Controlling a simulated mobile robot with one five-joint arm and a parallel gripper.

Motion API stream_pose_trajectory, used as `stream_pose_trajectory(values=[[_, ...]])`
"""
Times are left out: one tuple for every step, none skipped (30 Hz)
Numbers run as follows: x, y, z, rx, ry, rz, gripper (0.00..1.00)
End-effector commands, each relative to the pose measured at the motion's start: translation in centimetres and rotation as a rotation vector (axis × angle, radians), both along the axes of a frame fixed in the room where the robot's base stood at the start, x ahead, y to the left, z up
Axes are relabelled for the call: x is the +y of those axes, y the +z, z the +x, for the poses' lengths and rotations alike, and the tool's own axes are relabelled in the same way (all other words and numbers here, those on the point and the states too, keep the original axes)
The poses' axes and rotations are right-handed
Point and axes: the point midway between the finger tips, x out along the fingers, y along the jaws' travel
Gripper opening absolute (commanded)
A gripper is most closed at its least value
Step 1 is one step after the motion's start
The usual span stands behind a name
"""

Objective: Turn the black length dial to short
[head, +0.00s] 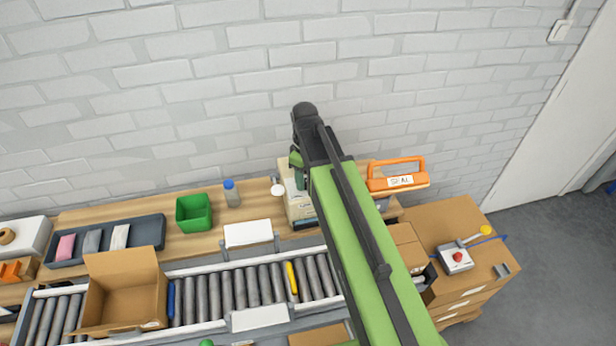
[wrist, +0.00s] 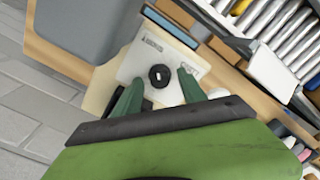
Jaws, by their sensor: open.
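The black length dial (wrist: 160,76) is a small round knob with a white mark, on the pale panel (wrist: 136,62) of a machine in the wrist view. Small print lies above it and to its right; I cannot read it. My gripper (wrist: 158,80) is open, with one green finger at each side of the dial in the picture. A gap shows between the dial and both fingers. I cannot tell how far the fingertips are from the panel. In the head view the beige machine (head: 298,205) is partly hidden by my arm, and the dial does not show.
A grey box shape (wrist: 85,25) stands beside the panel in the wrist view. A roller conveyor (head: 240,287) with an open carton (head: 124,272) runs in front of the bench. A green bin (head: 194,213) and an orange sealer (head: 398,180) stand at either side of the machine.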

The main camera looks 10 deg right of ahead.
Motion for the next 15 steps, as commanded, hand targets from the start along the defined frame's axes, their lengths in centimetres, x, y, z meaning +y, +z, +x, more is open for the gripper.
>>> stream_pose_trajectory(values=[[0.0, 0.9, 0.0, 0.0, 0.0, 0.0, 0.48], [0.0, 1.3, 0.0, 0.0, 0.0, 0.0, 0.48], [0.0, 1.9, 0.0, 0.0, 0.0, 0.0, 0.48], [0.0, 2.4, 0.0, 0.0, 0.0, 0.0, 0.48], [0.0, 3.0, 0.0, 0.0, 0.0, 0.0, 0.48], [0.0, 3.8, 0.0, 0.0, 0.0, 0.0, 0.48], [0.0, 4.5, 0.0, 0.0, 0.0, 0.0, 0.48], [0.0, 5.2, 0.0, 0.0, 0.0, 0.0, 0.48], [0.0, 6.1, 0.0, 0.0, 0.0, 0.0, 0.48], [0.0, 6.8, 0.0, 0.0, 0.0, 0.0, 0.48], [0.0, 7.5, 0.0, 0.0, 0.0, 0.0, 0.48], [0.0, 8.4, 0.0, 0.0, 0.0, 0.0, 0.48], [0.0, 9.1, 0.0, 0.0, 0.0, 0.0, 0.48], [0.0, 9.7, 0.0, 0.001, 0.0, -0.001, 0.48], [0.0, 10.6, 0.0, 0.001, 0.0, -0.001, 0.48]])
